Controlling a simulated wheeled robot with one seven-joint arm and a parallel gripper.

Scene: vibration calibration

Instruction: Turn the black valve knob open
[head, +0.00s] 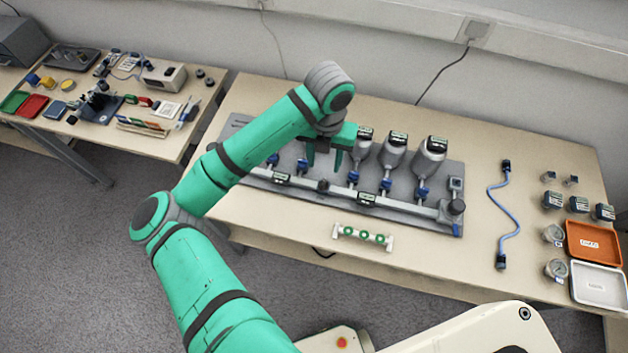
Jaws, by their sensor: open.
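A grey base plate (300,199) on the long table carries a metal pipe rail. A round black knob (457,206) sits at the rail's right end, and a smaller dark knob (323,186) sits near its middle. I cannot tell from the picture which is the valve knob, or how either is turned. My gripper (325,168) points down above the plate's middle, behind the smaller knob in the picture. Its two green fingers are apart with nothing seen between them. It is well left of the right-end knob. My arm hides part of the plate's left side.
A green-and-white part (362,236) lies in front. A blue cable (501,215), small gauges, an orange tray (594,243) and a white tray (598,284) are right. Another table (195,104) stands left.

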